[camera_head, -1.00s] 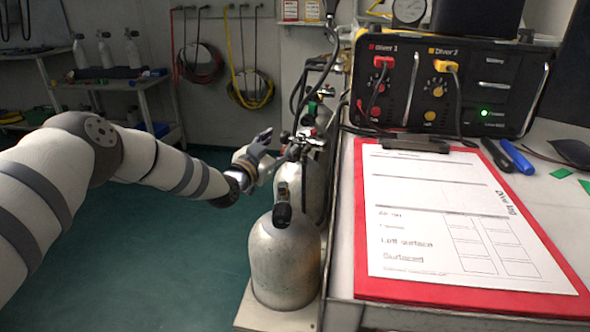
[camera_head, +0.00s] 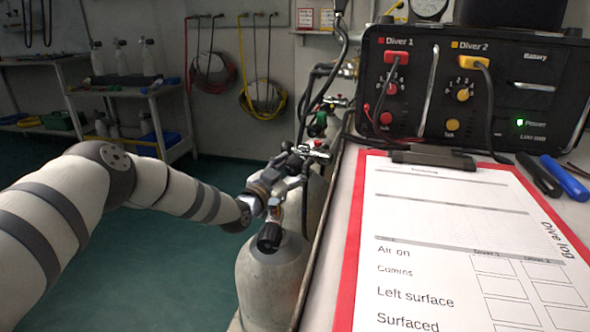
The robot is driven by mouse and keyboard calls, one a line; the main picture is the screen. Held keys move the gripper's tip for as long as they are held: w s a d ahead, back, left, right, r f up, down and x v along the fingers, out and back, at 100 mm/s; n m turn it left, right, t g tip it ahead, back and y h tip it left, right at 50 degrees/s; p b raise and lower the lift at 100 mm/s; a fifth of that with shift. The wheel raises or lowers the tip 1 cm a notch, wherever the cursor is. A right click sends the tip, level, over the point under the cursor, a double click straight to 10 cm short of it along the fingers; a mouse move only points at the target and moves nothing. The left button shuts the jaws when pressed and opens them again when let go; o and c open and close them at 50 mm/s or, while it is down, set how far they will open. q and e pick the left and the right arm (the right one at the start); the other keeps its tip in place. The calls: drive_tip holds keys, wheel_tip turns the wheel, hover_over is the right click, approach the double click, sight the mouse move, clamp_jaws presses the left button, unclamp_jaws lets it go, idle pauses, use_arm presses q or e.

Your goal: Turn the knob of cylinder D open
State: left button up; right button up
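Several grey metal cylinders stand in a row along the left side of the bench. I see no letter on them, so I cannot tell which is cylinder D. The nearest cylinder (camera_head: 272,278) has a black knob (camera_head: 270,237) on its valve, facing me. A second cylinder (camera_head: 316,205) stands behind it, and a green knob (camera_head: 318,124) shows farther back. My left gripper (camera_head: 279,176) is at the valves, above and just behind the nearest black knob. Its fingers blend with dark valve parts, so I cannot tell whether they are open or touching. My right gripper is out of view.
The bench right of the cylinders holds a red clipboard (camera_head: 348,262) with a dive log sheet, and pens. Behind it stands a black panel (camera_head: 470,85) marked Diver 1 and Diver 2. Coiled hoses hang on the back wall. Open floor (camera_head: 150,270) lies left of the cylinders.

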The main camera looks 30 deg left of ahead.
use_arm(q)
drive_tip(key=c, duration=1.1)
drive_tip(key=shift+o, duration=0.2)
